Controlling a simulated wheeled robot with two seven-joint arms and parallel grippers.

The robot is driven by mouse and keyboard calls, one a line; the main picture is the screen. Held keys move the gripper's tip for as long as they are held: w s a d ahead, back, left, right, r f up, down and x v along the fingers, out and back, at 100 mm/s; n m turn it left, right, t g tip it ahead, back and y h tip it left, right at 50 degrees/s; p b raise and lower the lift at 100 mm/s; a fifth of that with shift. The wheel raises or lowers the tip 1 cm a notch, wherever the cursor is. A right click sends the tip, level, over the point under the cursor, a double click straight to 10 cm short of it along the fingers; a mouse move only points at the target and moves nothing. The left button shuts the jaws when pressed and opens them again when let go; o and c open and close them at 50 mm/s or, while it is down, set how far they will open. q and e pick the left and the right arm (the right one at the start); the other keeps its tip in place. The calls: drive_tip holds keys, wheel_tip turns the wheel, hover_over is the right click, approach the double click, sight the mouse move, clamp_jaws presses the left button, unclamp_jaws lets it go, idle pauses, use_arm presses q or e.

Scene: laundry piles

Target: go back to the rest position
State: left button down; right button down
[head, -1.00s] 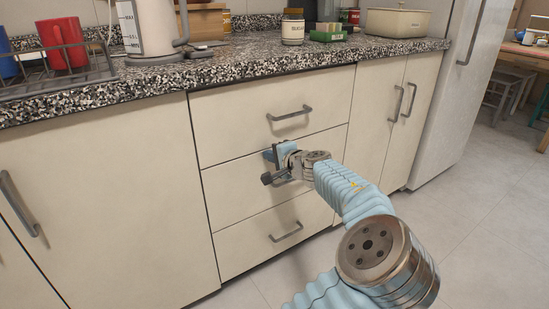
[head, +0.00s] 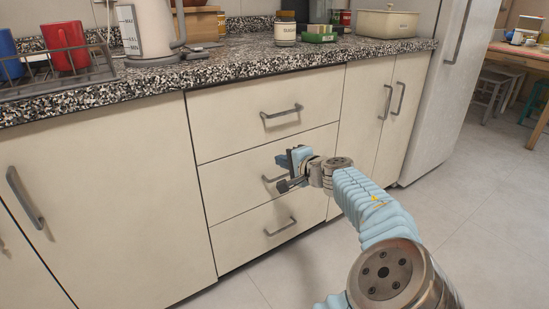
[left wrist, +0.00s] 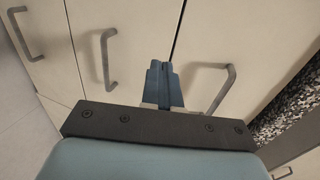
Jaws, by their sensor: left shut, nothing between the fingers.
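My left gripper (head: 284,172) is in front of the middle drawer (head: 235,186) of the kitchen cabinet, beside that drawer's handle (head: 272,179), which it partly hides. I cannot tell the exact gap between them. In the left wrist view the two blue fingers (left wrist: 160,86) are together and empty, with cabinet fronts and grey handles behind. My left arm reaches in from the lower right of the head view. My right gripper is not in view.
The top drawer (head: 240,121) and bottom drawer (head: 236,243) look closed. The granite counter (head: 230,66) above holds a dish rack with red mug (head: 64,42), a kettle (head: 146,28) and a jar (head: 285,30). A fridge (head: 447,95) stands right; the floor (head: 470,210) there is clear.

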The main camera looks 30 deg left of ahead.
use_arm(q)
drive_tip(key=v, duration=0.4)
drive_tip(key=s+f+g+h+p, duration=0.1)
drive_tip(key=s+f+h, duration=0.2)
drive_tip(key=f, duration=0.8)
drive_tip(key=s+f+g+h+p, duration=0.15)
drive_tip(key=s+f, duration=0.25)
drive_tip(key=f, duration=0.7)
drive_tip(key=s+f+g+h+p, duration=0.1)
drive_tip(key=s+f+g+h, duration=0.15)
drive_tip(key=f, duration=0.75)
drive_tip(key=s+d+f+n+h+p, duration=0.1)
drive_tip(key=s+d+f+n+h, duration=0.1)
drive_tip(key=s+d+f+h, duration=0.5)
drive_tip(key=s+d+r+n+h+p, duration=0.1)
drive_tip(key=s+d+n+h, duration=0.1)
drive_tip(key=s+d, duration=0.2)
drive_tip(key=s+d+n+h+p, duration=0.1)
drive_tip(key=s+d, duration=0.4)
drive_tip(key=d, duration=0.6)
drive_tip(key=shift+s+r+n+h, duration=0.35)
drive_tip(key=shift+n+h, duration=0.05)
drive_tip(key=shift+n, duration=0.3)
